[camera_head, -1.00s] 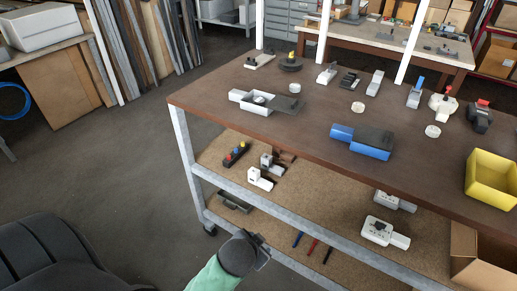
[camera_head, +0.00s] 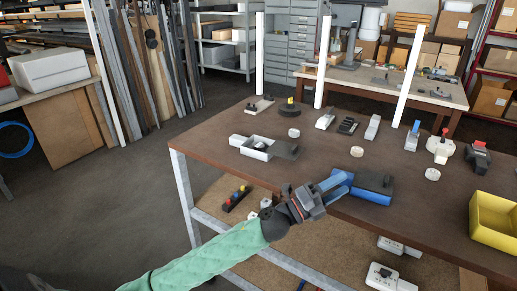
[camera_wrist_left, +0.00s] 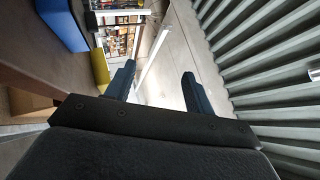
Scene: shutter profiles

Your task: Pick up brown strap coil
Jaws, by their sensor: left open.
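I cannot pick out a brown strap coil for certain. My right gripper is out of view.
The brown tabletop (camera_head: 330,235) holds several small devices, white rings and a yellow bin (camera_head: 494,217) at right. A lower shelf holds a dark strip with coloured knobs (camera_head: 235,198) and white devices. White posts rise from the table's back. The floor at left is clear.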

